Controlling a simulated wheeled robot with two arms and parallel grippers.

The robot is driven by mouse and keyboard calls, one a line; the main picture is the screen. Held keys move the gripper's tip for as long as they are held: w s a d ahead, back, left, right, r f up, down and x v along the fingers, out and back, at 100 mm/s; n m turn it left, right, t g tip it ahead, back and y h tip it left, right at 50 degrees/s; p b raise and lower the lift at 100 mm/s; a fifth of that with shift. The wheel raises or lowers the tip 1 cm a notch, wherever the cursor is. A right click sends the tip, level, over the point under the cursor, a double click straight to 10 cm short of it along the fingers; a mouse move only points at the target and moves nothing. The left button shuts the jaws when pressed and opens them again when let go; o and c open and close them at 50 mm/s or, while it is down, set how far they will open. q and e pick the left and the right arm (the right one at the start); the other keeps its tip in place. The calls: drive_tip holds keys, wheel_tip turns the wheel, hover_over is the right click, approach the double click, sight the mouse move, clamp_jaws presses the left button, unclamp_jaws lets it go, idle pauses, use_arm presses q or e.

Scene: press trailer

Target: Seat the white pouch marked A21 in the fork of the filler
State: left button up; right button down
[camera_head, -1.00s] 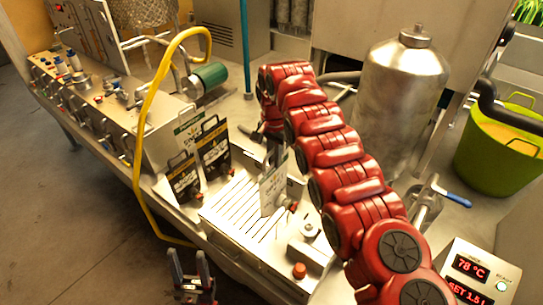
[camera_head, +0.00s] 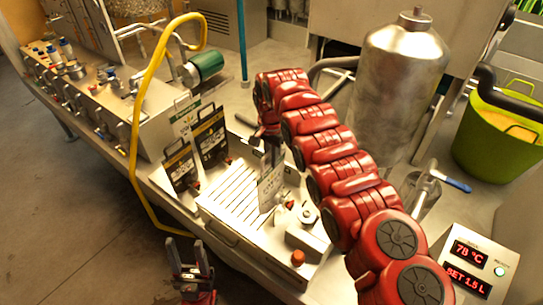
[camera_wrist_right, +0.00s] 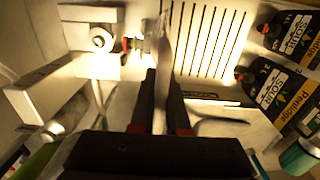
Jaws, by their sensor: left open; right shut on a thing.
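My right gripper (camera_head: 271,146) is shut on a pale, flat pouch (camera_head: 270,186), which hangs upright above the slotted metal top of the bench unit. The mark on the pouch is too small to read. In the right wrist view the pouch (camera_wrist_right: 163,45) is seen edge-on between the fingers of the right gripper (camera_wrist_right: 161,95). What looks like the filler (camera_head: 309,213), a small pale fitting with a round part, is just right of the pouch; its fork cannot be made out clearly. My left gripper (camera_head: 190,258) is open and empty at the bench's front edge.
Two black pouches (camera_head: 180,169) (camera_head: 210,138) stand left of the slotted tray (camera_head: 232,215), with a pale pouch (camera_head: 186,118) behind. A yellow hose (camera_head: 135,150) arches at left. A steel tank (camera_head: 398,85) is behind my right arm.

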sight(272, 171)
drive_tip(key=shift+f+b, duration=1.15)
drive_tip(key=shift+f, duration=1.15)
drive_tip(key=shift+f+b, duration=0.4)
drive_tip(key=shift+f, duration=0.2)
drive_tip(key=c, duration=0.8)
unclamp_jaws()
drive_tip(key=shift+c, duration=0.2)
drive_tip(key=shift+r, duration=0.1)
